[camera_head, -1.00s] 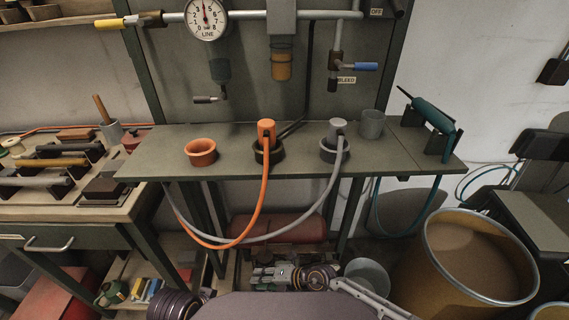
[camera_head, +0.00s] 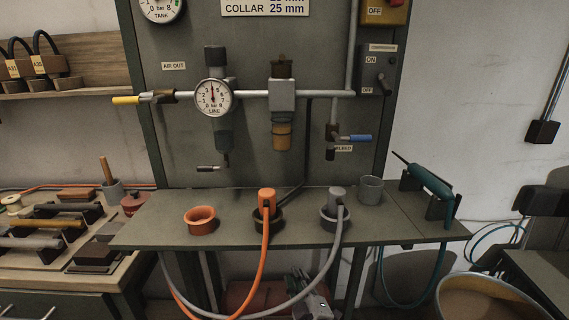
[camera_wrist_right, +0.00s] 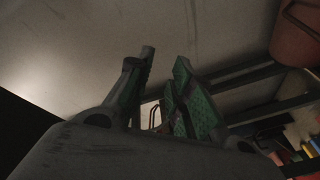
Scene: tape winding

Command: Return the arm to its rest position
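My right gripper (camera_head: 312,292) shows at the bottom edge of the head view, low in front of the workbench (camera_head: 225,236) and below its top. The grey and orange hoses hang beside it in the picture. In the right wrist view my right gripper (camera_wrist_right: 164,62) has its two green-padded fingers apart, with nothing between them. My left arm and left gripper are not in view.
On the bench stand an orange cup (camera_head: 201,221), an orange hose (camera_head: 266,245) and a grey hose (camera_head: 333,245) in dark holders, a grey cup (camera_head: 370,189) and a teal tool (camera_head: 428,182). A drum (camera_head: 446,309) stands at lower right.

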